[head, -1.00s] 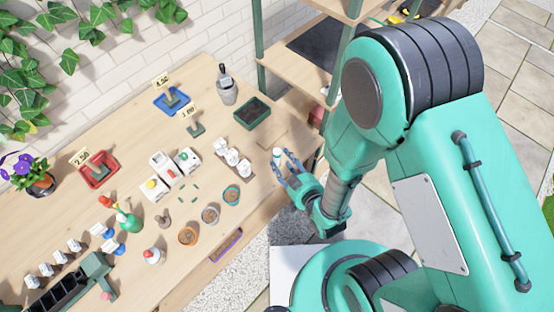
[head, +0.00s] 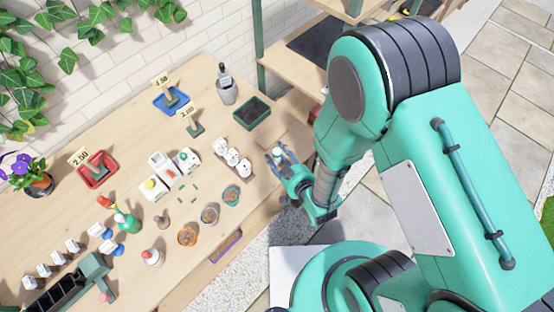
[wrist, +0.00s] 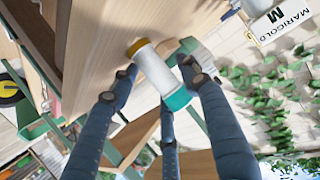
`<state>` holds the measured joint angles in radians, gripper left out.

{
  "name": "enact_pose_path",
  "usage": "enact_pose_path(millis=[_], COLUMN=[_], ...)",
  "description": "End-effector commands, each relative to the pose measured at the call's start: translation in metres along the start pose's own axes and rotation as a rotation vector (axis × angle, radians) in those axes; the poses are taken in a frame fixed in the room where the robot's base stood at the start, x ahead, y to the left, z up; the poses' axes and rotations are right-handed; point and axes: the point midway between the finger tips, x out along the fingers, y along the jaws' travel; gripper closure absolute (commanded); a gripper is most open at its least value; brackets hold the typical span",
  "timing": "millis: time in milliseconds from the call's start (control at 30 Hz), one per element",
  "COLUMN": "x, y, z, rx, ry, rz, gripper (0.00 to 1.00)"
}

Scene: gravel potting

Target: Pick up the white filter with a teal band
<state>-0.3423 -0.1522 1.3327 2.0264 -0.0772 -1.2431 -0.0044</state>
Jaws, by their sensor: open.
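The white filter (wrist: 155,72) is a pale cylinder with a teal band (wrist: 179,98) at one end and a yellow-orange end (wrist: 138,46) at the other. It also shows small and pale at the right side of the bench in the head view (head: 279,153). My gripper (wrist: 158,82) is open, with its dark blue fingers spread around the filter in the wrist view. In the head view my gripper (head: 276,156) is at the filter. I cannot tell whether any finger touches it.
The wooden bench (head: 140,105) holds white cups (head: 232,158) and several small pots (head: 231,195) left of my gripper. A dark green tray (head: 251,113) stands behind them. A wooden shelf (head: 290,75) with green posts rises at the back right.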

Motion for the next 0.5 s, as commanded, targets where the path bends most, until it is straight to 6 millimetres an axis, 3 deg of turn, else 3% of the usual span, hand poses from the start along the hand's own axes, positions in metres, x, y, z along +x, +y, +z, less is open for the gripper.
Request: enact_pose_path(millis=[167,367,500], x=[-0.0001,-0.0001,-0.0001], y=[0.0,0.0,0.0], z=[0.0,0.0001,0.0], rx=[0.0,0.0,0.0], ry=[0.0,0.0,0.0], rz=[0.0,0.0,0.0], gripper=[0.54,0.9,0.93])
